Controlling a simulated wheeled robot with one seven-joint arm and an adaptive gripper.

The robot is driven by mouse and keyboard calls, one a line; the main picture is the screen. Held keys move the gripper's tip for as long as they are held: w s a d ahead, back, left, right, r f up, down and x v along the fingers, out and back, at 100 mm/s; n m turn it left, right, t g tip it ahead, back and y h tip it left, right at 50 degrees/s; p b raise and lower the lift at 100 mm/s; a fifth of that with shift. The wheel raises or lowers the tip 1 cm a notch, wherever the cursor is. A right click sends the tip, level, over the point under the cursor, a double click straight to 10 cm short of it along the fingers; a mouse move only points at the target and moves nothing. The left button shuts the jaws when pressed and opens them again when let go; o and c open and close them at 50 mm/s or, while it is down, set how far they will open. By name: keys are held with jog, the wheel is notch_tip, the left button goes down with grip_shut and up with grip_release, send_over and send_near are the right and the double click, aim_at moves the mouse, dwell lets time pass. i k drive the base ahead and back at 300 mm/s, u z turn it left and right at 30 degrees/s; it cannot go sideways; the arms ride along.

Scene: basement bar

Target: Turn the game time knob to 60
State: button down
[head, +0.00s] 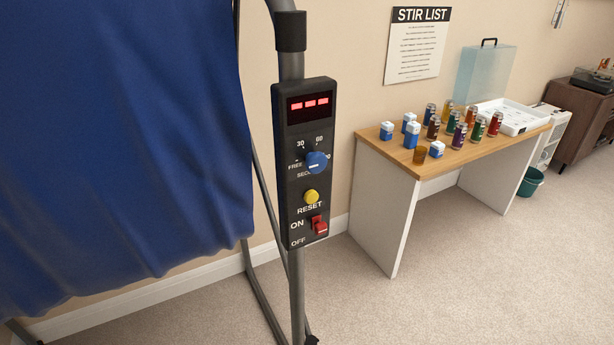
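The game time knob (316,162) is a round blue knob on a black control box (308,232). The labels FREE, 30, 60 and a partly hidden one ending in 0 surround it, with SEC below. The 60 label (320,140) is above the knob. A short white mark shows on the knob and lies roughly level; I cannot tell for sure which label it points at. My gripper is not in view.
A yellow RESET button (311,196) and a red ON/OFF switch (319,225) sit below the knob. The box is on a grey metal post (297,290). A blue sheet (120,140) hangs to the left. A table (465,160) with several cans stands right. Carpet in front is clear.

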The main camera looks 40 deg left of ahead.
aim_at(316, 162)
jog(key=u, duration=1)
jog(key=k, duration=1.1)
jog(key=z, duration=0.5)
